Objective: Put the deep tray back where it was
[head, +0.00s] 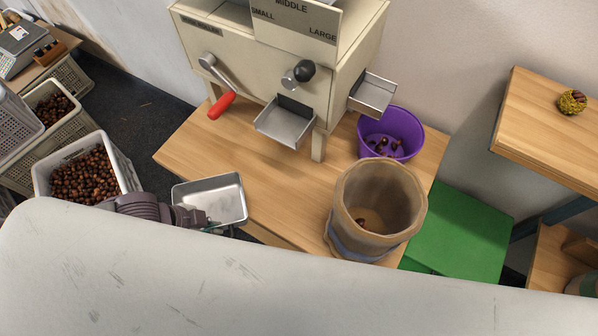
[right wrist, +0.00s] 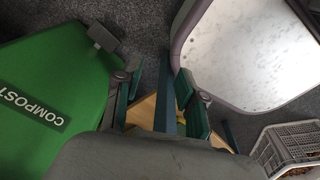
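The deep tray (head: 228,192) is a silver metal tray, empty and open side up, at the left front edge of the wooden table in the head view. It overlaps that edge in the picture; I cannot tell whether it rests on the table or hangs above it. My left gripper (head: 205,221) is at the tray's near rim, its fingertips overlapping the rim. The fingers are too small and partly hidden to show whether they grip it. My right gripper (right wrist: 162,100) is open, with nothing between its fingers in the right wrist view.
The sorting machine (head: 265,75) with metal chutes stands on the table (head: 270,185). A purple bowl (head: 416,130) and a brown bag-like container (head: 345,215) hold a few chestnuts. A chestnut crate (head: 122,160) stands left. A green compost bin (head: 465,235) is right, also in the right wrist view (right wrist: 45,70).

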